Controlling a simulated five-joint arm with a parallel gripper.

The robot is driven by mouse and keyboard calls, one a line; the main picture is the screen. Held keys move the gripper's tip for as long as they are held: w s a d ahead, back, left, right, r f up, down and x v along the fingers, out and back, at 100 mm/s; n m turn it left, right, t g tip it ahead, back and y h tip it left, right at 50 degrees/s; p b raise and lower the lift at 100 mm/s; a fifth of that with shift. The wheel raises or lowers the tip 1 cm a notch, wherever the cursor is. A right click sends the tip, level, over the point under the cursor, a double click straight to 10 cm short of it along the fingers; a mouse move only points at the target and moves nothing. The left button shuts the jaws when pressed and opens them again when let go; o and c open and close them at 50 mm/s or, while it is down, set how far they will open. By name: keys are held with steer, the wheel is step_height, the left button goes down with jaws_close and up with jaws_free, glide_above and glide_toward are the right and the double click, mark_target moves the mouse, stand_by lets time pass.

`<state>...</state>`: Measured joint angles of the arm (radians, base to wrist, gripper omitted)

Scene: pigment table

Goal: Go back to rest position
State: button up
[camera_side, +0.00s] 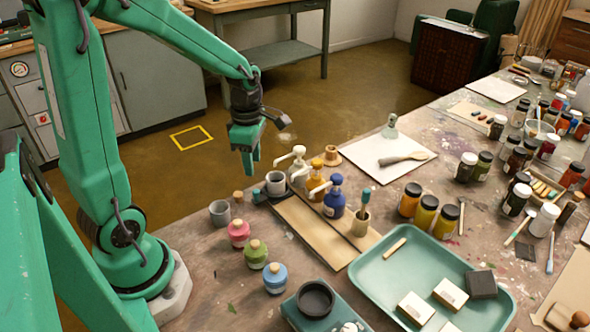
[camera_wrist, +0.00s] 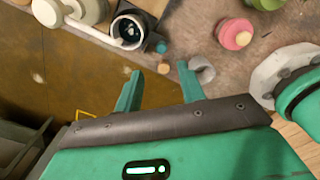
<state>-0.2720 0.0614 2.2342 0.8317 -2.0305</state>
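My gripper (camera_side: 252,158) hangs above the far left edge of the pigment table, fingers pointing down. In the wrist view my gripper (camera_wrist: 159,85) shows two green fingers spread apart, with nothing between them. Below and beside it are a small grey cup (camera_side: 220,212) and another grey cup (camera_side: 276,183) near the pump bottles. The fingers look clear of both cups. My arm is bent, reaching from its base at the left out over the table edge.
White (camera_side: 300,165), orange (camera_side: 316,181) and blue (camera_side: 334,198) pump bottles stand right of my gripper. Pink (camera_side: 238,233), green (camera_side: 256,254) and blue (camera_side: 275,277) stoppered bottles stand in front. A green tray (camera_side: 372,272) lies right. Open floor (camera_side: 330,115) lies beyond.

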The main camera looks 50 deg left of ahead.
steer(key=s+d+r+m+t, duration=0.2)
steer(key=s+d+r+m, duration=0.2)
steer(key=m, duration=0.9)
steer(key=s+d+r+m+t, duration=0.3)
steer(key=r+m, duration=0.5)
steer(key=m, duration=0.5)
steer(key=shift+s+d+r, duration=0.3)
steer(key=shift+s+d, duration=0.6)
steer(key=shift+s, duration=0.15)
